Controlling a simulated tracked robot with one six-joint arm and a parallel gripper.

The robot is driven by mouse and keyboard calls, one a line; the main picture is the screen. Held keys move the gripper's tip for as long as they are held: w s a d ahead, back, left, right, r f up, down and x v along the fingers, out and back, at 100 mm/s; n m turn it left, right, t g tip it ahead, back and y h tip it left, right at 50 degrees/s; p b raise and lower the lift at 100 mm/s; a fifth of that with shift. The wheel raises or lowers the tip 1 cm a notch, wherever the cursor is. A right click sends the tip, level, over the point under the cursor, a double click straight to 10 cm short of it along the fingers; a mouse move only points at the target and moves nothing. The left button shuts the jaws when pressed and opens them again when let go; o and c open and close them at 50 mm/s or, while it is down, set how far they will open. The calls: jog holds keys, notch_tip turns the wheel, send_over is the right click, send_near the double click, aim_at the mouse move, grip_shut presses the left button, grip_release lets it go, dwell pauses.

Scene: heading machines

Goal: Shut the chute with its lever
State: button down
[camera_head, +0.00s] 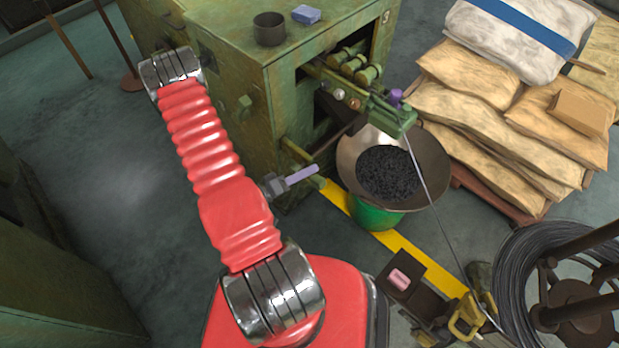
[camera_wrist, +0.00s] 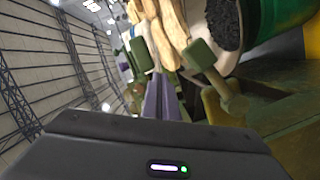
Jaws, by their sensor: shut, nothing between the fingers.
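The green machine (camera_head: 232,80) has an open bay on its right side. A wide bowl (camera_head: 432,160) of small black pieces (camera_head: 387,173) stands below the bay on a green bucket (camera_head: 372,214). An olive bar (camera_head: 300,158) sticks out low from the machine, left of the bowl; I cannot tell if it belongs to the chute. My gripper (camera_head: 316,169), with lilac fingers, is shut and empty, left of the bowl and near this bar. In the wrist view its fingers (camera_wrist: 159,82) point towards a green block (camera_wrist: 141,56). A green plate (camera_wrist: 200,54) on an olive piece is right of them; I cannot identify the lever.
Stacked sacks (camera_head: 470,115) stand right of the machine. A wire coil (camera_head: 515,255) is at lower right, with a thin wire rising to a green block (camera_head: 393,116) above the bowl. A dark tray with a pink piece (camera_head: 399,279) is at the bottom.

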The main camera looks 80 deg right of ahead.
jog(key=r+v, duration=0.1)
jog(key=v, duration=0.9)
jog(key=shift+s+a, duration=0.3)
jog(key=shift+s, duration=0.15)
dwell(0.5)
